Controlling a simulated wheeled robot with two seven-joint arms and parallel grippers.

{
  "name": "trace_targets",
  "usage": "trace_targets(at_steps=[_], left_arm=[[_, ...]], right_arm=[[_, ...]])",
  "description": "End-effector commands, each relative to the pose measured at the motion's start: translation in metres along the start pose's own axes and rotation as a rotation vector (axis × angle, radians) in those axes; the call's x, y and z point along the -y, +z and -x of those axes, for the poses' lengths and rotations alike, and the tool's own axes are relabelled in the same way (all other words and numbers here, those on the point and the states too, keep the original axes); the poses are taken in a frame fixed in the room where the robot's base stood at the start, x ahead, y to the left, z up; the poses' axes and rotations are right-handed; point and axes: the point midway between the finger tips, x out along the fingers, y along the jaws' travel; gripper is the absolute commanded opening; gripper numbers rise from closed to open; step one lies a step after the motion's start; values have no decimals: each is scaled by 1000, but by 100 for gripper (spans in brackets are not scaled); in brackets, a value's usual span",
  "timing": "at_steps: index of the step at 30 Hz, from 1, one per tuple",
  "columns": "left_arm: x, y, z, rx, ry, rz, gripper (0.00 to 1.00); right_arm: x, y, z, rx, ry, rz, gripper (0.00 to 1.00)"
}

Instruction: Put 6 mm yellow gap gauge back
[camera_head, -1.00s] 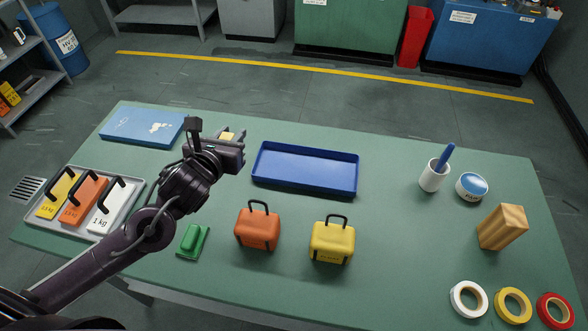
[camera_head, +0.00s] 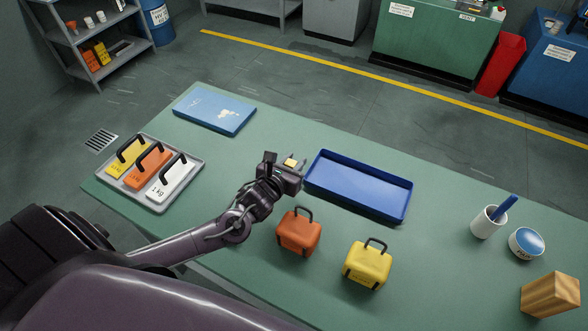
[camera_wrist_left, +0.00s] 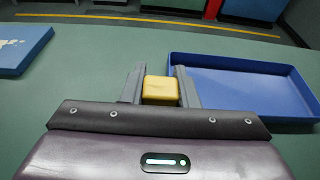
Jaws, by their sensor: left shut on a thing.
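A small yellow block (camera_head: 291,162), which I take for the 6 mm yellow gap gauge, is held in my left gripper (camera_head: 293,164). In the left wrist view the yellow block (camera_wrist_left: 161,90) sits between the two grey fingers, and no marking on it is readable. The gripper is shut on it, just left of the blue tray (camera_head: 358,188). The tray is empty in what shows and lies to the right in the left wrist view (camera_wrist_left: 245,85). My right gripper is not in view.
An orange case (camera_head: 299,234) and a yellow case (camera_head: 367,266) stand in front of the tray. A grey tray (camera_head: 148,205) with handled weights is at left, a blue box (camera_head: 215,108) behind. A white cup (camera_head: 487,222), round tin (camera_head: 526,243) and wooden block (camera_head: 550,295) stand right.

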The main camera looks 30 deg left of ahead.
Motion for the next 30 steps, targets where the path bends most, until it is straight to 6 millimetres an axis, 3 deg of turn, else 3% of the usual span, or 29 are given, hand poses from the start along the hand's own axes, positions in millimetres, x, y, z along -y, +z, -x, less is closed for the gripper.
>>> trace_targets(at_steps=[9, 21, 22, 24, 27, 30], left_arm=[[0, -35, -11, 0, 1, 2, 9], [0, -42, -13, 1, -1, 0, 9], [0, -42, -13, 0, -1, 0, 28], [0, -41, -13, 0, -1, 0, 37], [0, -41, -13, 0, -1, 0, 49], [0, -41, -13, 0, 0, 0, 49]], right_arm=[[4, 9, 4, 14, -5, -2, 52], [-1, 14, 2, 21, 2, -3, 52], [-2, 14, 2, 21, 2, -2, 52], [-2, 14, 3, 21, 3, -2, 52], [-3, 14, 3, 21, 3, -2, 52], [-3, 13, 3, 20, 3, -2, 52]])
